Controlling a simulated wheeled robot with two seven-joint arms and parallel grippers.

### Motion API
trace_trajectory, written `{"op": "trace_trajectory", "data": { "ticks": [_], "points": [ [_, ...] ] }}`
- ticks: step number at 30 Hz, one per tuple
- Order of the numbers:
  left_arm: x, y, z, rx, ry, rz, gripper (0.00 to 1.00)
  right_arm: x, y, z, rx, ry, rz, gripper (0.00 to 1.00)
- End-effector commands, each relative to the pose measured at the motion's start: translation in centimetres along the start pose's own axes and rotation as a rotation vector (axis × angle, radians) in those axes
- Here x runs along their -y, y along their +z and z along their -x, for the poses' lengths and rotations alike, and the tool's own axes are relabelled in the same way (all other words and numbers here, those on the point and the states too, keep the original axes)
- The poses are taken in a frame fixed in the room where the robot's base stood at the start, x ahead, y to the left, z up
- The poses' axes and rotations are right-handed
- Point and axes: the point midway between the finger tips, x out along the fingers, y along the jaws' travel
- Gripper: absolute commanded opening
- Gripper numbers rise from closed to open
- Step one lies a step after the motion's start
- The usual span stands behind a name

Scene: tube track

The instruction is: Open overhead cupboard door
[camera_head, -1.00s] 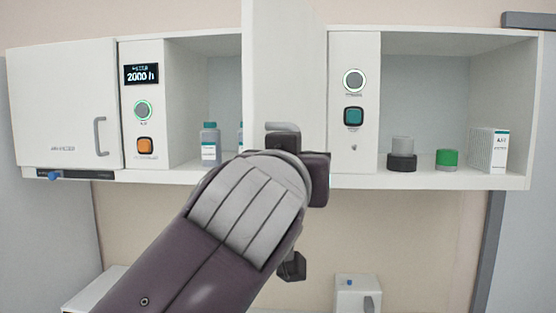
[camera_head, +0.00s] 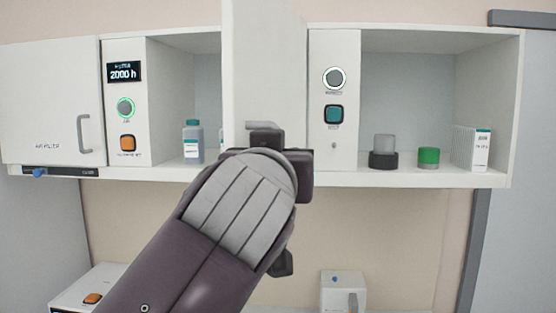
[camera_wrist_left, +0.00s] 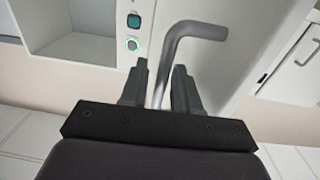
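The overhead cupboard's middle door (camera_head: 265,70) stands open, swung out toward me from its right side beside the button panel. It hides the right part of the compartment behind it. The door's grey bar handle (camera_head: 262,126) shows just above my left gripper (camera_head: 280,150); my wrist hides most of the fingers there. In the left wrist view the handle (camera_wrist_left: 193,30) runs down between the two fingers of my left gripper (camera_wrist_left: 160,85). The fingers stand apart, one on each side of the bar, with a narrow gap visible. My right gripper is not in view.
A closed left door (camera_head: 45,105) and a display panel (camera_head: 124,72) are left of the opening. A bottle (camera_head: 193,145) stands inside. The right compartment holds a dark-based jar (camera_head: 383,155), a green-topped item (camera_head: 428,157) and a white box (camera_head: 470,148). Small boxes stand below.

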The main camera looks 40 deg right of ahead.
Motion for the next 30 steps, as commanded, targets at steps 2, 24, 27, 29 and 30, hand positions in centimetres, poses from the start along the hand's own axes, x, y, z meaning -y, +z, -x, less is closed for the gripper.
{"op": "trace_trajectory", "data": {
  "ticks": [2, 24, 27, 29, 30],
  "points": [
    [0.0, 0.1, 0.0, 0.001, 0.000, 0.000, 0.31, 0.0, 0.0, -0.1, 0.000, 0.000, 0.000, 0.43],
    [-0.1, 0.1, 12.5, 0.002, 0.000, 0.000, 0.31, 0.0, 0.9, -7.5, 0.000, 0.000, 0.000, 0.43],
    [-0.1, 0.1, 12.5, 0.002, 0.000, 0.000, 0.31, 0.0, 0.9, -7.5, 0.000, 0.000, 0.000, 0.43],
    [-0.1, 0.1, 12.5, 0.002, 0.000, 0.000, 0.31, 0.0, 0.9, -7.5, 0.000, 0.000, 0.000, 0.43],
    [-0.1, 0.1, 12.4, 0.002, 0.000, 0.000, 0.31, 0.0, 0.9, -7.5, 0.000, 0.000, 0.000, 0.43]
  ]
}}
